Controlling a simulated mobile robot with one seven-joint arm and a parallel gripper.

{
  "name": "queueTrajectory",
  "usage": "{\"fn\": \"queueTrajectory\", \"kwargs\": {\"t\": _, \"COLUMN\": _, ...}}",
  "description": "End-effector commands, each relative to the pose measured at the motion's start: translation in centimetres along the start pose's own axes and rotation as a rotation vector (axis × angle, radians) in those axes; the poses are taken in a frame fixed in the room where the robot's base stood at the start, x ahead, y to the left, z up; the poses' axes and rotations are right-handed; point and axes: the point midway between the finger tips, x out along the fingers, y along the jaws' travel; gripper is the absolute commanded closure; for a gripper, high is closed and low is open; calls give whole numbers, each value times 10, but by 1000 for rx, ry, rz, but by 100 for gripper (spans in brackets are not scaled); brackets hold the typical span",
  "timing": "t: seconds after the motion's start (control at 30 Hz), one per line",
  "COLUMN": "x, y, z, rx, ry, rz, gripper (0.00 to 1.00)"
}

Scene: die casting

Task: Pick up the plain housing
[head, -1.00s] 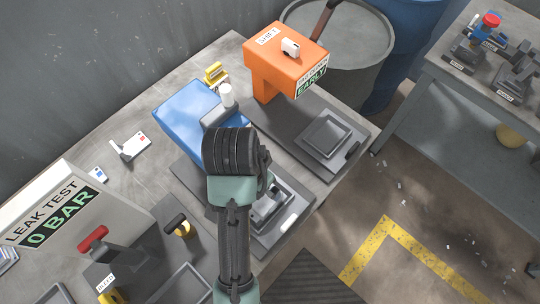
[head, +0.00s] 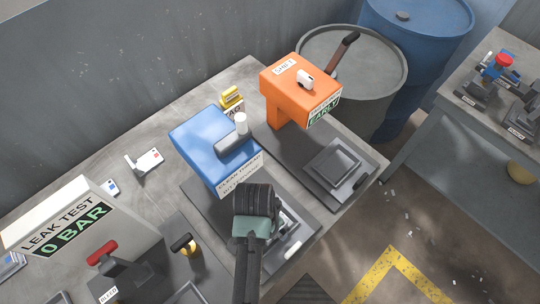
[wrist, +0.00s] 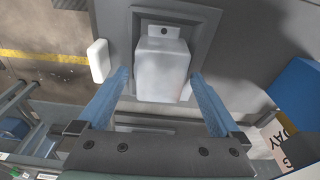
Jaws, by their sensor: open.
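A plain light-grey housing (wrist: 162,68), a block with a small holed tab at its top end, sits in a grey recessed nest (wrist: 206,25) in the wrist view. My gripper (wrist: 160,80) is open, with one blue finger on each side of the housing. Small gaps show between the fingers and the block, so it is not gripped. In the head view my wrist hides most of the housing. The nest plate (head: 312,228) lies in front of the blue press (head: 205,140).
A white rounded piece (head: 292,250) lies at the nest plate's front edge. The orange press (head: 300,90) with its own plate (head: 340,168) stands to the right. The leak test box (head: 75,225) is at the left. Drums (head: 355,65) stand behind the bench.

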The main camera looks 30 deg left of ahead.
Motion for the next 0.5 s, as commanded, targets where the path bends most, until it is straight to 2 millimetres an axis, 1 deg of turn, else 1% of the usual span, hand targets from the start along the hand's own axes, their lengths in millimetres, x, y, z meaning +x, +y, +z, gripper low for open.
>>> {"fn": "queueTrajectory", "kwargs": {"t": 0.03, "x": 7, "y": 0, "z": 0, "rx": -1, "ry": -2, "rz": 1, "gripper": 0}}
{"fn": "queueTrajectory", "kwargs": {"t": 0.13, "x": 15, "y": 0, "z": 0, "rx": -1, "ry": -1, "rz": 0, "gripper": 0}}
{"fn": "queueTrajectory", "kwargs": {"t": 0.23, "x": 18, "y": 0, "z": 0, "rx": 0, "ry": 1, "rz": -1, "gripper": 0}}
{"fn": "queueTrajectory", "kwargs": {"t": 0.4, "x": 18, "y": 0, "z": 0, "rx": 0, "ry": 1, "rz": -1, "gripper": 0}}
{"fn": "queueTrajectory", "kwargs": {"t": 0.47, "x": 18, "y": 0, "z": 0, "rx": 0, "ry": 1, "rz": -1, "gripper": 9}}
{"fn": "queueTrajectory", "kwargs": {"t": 0.5, "x": 18, "y": 0, "z": 0, "rx": 0, "ry": 1, "rz": -1, "gripper": 16}}
